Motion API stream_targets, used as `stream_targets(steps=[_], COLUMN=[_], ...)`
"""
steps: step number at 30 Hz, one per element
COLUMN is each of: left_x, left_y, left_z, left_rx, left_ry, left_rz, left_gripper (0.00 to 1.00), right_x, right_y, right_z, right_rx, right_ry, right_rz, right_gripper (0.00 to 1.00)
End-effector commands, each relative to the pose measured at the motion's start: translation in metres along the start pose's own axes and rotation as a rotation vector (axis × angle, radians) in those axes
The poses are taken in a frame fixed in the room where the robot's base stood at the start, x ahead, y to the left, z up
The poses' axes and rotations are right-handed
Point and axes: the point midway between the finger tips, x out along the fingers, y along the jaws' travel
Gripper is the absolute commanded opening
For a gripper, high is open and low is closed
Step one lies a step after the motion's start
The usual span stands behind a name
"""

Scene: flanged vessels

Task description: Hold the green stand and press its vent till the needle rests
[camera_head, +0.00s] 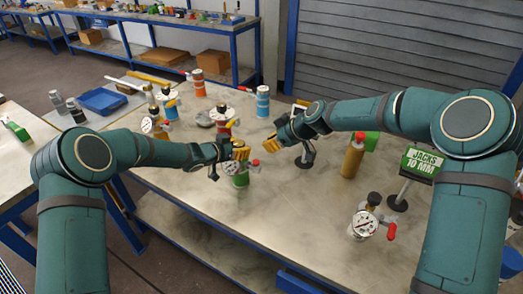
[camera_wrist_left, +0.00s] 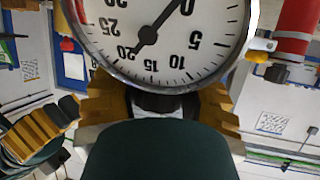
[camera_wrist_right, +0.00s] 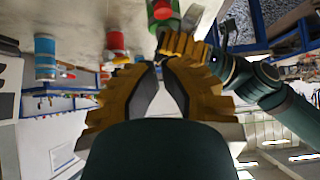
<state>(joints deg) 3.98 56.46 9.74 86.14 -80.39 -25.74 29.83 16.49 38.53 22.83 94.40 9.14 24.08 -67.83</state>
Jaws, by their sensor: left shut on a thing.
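The green stand (camera_head: 240,179) is near the table's front edge, with a round gauge (camera_head: 228,167) on its front and a red cap (camera_head: 255,162) at its side. My left gripper (camera_head: 240,152) is shut on the stand's upper part; in the left wrist view its yellow fingers flank the neck beside the gauge dial (camera_wrist_left: 165,45). The needle lies across the dial between near 0 and near 20.
An orange cylinder (camera_head: 352,160) and another gauge (camera_head: 364,224) stand to the right by a green sign (camera_head: 421,165). Red-banded (camera_head: 198,84) and blue-banded (camera_head: 263,103) vessels stand behind. The table's front middle is clear.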

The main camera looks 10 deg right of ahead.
Motion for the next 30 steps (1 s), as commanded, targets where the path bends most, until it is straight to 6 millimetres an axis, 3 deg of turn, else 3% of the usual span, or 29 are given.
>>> stream_targets(steps=[3,9,30], left_x=[0.000,0.000,0.000], left_y=[0.000,0.000,0.001], left_z=[-0.002,-0.001,-0.001], left_rx=[0.001,0.001,0.000], left_ry=[0.003,0.002,0.001], left_rz=[0.000,0.001,0.001], left_gripper=[0.00,0.00,0.00], right_x=[-0.020,-0.035,-0.036], right_y=[0.001,-0.001,0.000], right_z=[-0.001,-0.001,-0.002], right_rx=[0.000,-0.001,-0.001], right_ry=[0.001,0.002,0.002], right_rz=[0.003,0.000,0.000], right_gripper=[0.00,0.00,0.00])
